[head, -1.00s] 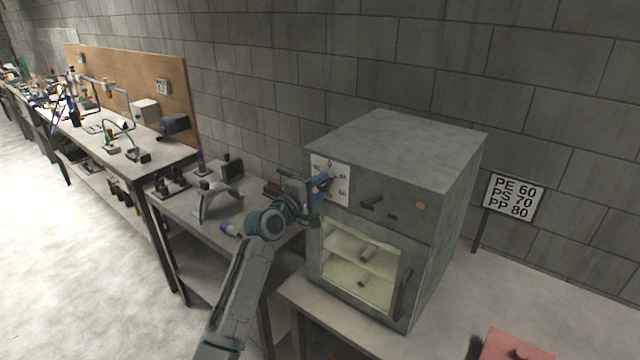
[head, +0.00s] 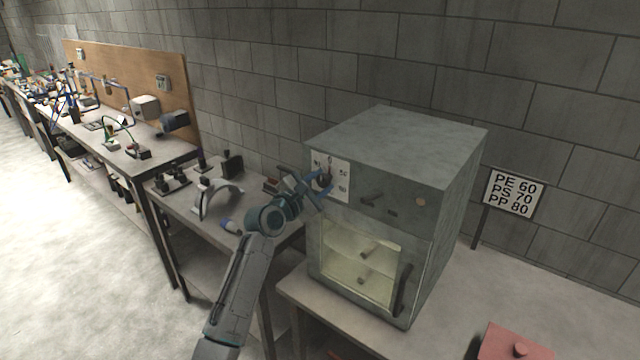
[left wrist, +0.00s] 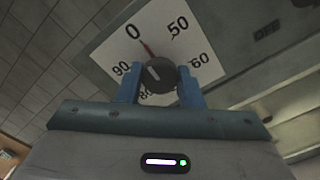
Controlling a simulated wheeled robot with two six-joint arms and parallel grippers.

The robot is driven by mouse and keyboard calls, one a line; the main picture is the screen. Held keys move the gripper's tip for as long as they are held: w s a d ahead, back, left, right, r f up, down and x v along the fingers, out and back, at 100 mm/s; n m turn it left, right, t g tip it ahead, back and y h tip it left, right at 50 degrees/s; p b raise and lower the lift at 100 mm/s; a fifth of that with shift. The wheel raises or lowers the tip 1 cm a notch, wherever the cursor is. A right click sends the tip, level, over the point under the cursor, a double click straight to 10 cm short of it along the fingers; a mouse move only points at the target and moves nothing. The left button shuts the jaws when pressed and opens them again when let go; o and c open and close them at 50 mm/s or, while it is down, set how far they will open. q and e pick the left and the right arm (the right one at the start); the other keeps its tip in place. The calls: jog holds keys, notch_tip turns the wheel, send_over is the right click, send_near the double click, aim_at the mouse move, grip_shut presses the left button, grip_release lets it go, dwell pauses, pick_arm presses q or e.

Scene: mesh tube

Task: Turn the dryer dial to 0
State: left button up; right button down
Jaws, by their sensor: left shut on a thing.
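The dryer (head: 455,210) is a grey box on a bench, with a white dial plate (head: 343,187) at the upper left of its front. The black round dial (left wrist: 161,76) has a short white mark slanting to the upper left. A thin red line runs from the dial's top toward the 0. My left gripper (head: 322,183) is at the plate; its blue fingers are shut on the dial, one on each side (left wrist: 160,88). The plate's lower part is partly hidden. My right gripper is out of view.
The dryer's glass door (head: 345,262) is below, with a dark handle (head: 403,290). A sign (head: 512,193) reading PE 60, PS 70, PP 80 stands to the right. A red object (head: 512,345) is at the bottom right. A side bench with tools (head: 215,200) lies left.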

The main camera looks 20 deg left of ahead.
pick_arm(q)
jog(key=shift+n, duration=0.3)
dwell(0.4)
jog(key=o, duration=1)
jog(key=shift+f, duration=0.1)
jog(key=shift+c, duration=0.2)
jog(key=b+v, duration=0.4)
jog(key=v, duration=0.6)
jog(key=shift+s, duration=0.35)
jog(key=shift+a, duration=0.2)
